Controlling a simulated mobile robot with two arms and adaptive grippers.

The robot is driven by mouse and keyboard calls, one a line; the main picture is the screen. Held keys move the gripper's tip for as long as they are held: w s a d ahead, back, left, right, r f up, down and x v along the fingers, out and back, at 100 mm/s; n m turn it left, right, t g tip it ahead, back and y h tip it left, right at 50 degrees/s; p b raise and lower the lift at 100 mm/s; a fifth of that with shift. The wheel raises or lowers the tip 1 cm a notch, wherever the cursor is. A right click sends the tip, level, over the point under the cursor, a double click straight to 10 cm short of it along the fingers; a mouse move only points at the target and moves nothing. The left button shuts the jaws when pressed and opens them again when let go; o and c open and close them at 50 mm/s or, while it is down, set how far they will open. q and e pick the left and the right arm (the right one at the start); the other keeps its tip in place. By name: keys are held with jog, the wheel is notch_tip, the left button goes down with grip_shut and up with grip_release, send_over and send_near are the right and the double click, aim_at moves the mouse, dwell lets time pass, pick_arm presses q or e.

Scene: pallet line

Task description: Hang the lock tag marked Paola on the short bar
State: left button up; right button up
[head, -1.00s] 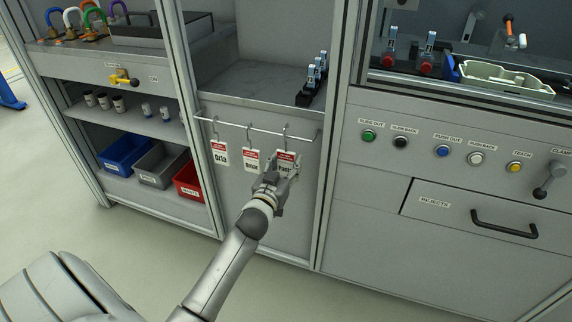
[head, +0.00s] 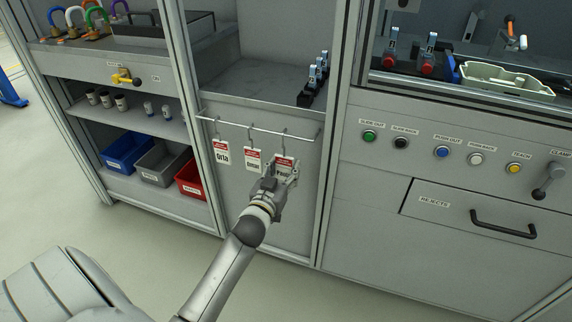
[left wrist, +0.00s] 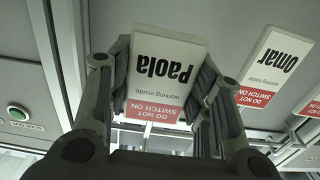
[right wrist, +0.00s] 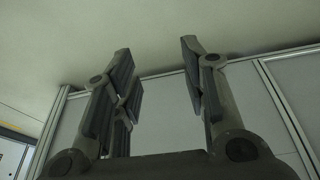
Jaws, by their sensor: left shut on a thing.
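The Paola tag (left wrist: 168,65), a white card with a red strip, sits between the fingers of my left gripper (left wrist: 160,75). In the head view my left gripper (head: 280,180) covers the lower part of this tag (head: 284,161). Its hook reaches up to the right end of a thin bar (head: 262,131) on the cabinet front; I cannot tell whether it still bears on the bar. The Orla tag (head: 222,153) and the Omar tag (head: 252,161) hang to its left. My right gripper (right wrist: 156,50) is open and empty.
Blue (head: 126,150), grey (head: 160,162) and red bins (head: 194,182) stand at the lower left. A control panel with buttons (head: 442,152) and a rejects drawer (head: 470,218) are at the right.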

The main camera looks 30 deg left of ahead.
pick_arm(q)
jog(key=shift+s+d, duration=0.1)
jog(key=shift+s, duration=0.15)
jog(key=shift+p+v, duration=0.6)
jog(key=shift+v, duration=0.65)
jog(key=shift+s+d, duration=0.1)
jog(key=shift+s, duration=0.5)
jog(key=shift+s+d+p, duration=0.15)
jog(key=shift+s+p, duration=0.3)
jog(key=shift+s, duration=0.05)
jog(key=shift+p+v, duration=0.75)
jog(key=shift+v, duration=1.45)
pick_arm(e)
jog(key=s+x, duration=0.1)
jog(key=x, duration=0.6)
jog(key=shift+w+f+g, duration=0.15)
jog(key=shift+f+g, duration=0.15)
jog(key=shift+f, duration=0.2)
